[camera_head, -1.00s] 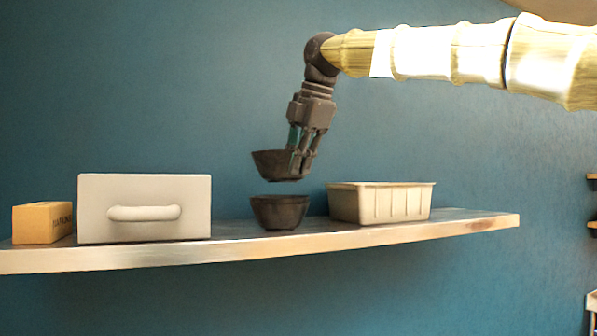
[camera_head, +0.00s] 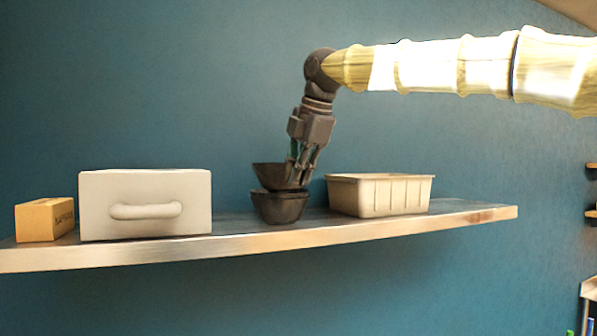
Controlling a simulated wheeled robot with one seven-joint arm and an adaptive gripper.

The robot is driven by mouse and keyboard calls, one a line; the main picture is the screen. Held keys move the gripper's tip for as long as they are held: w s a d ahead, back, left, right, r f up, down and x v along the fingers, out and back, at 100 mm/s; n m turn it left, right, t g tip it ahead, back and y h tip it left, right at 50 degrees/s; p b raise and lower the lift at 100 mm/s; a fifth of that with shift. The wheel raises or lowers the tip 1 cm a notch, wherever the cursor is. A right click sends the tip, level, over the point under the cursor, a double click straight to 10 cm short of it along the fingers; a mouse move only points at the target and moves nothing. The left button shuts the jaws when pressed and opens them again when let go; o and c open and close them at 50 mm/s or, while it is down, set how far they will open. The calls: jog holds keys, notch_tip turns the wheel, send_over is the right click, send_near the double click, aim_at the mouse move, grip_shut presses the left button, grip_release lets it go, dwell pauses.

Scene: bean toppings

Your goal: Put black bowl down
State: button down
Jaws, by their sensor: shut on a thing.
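A black bowl (camera_head: 268,176) is held at its right side by my gripper (camera_head: 298,182), whose fingers point down and are shut on it. A second black bowl (camera_head: 279,208) stands upright on the shelf right below. The held bowl sits at or just inside the top of the lower bowl and tilts slightly. I cannot tell whether the two bowls touch. The fingertips partly hide the right side of the held bowl.
The bowls are on a wooden-edged shelf (camera_head: 380,229). A beige ribbed bin (camera_head: 380,197) stands close on the right. A white box with a handle (camera_head: 145,190) and a small orange box (camera_head: 45,219) stand to the left. A bare gap lies between the white box and the bowls.

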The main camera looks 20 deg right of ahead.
jog(key=shift+f, duration=0.1)
jog(key=c, duration=2)
grip_release()
jog(key=o, duration=0.4)
jog(key=b+v, duration=0.3)
jog(key=v, duration=0.9)
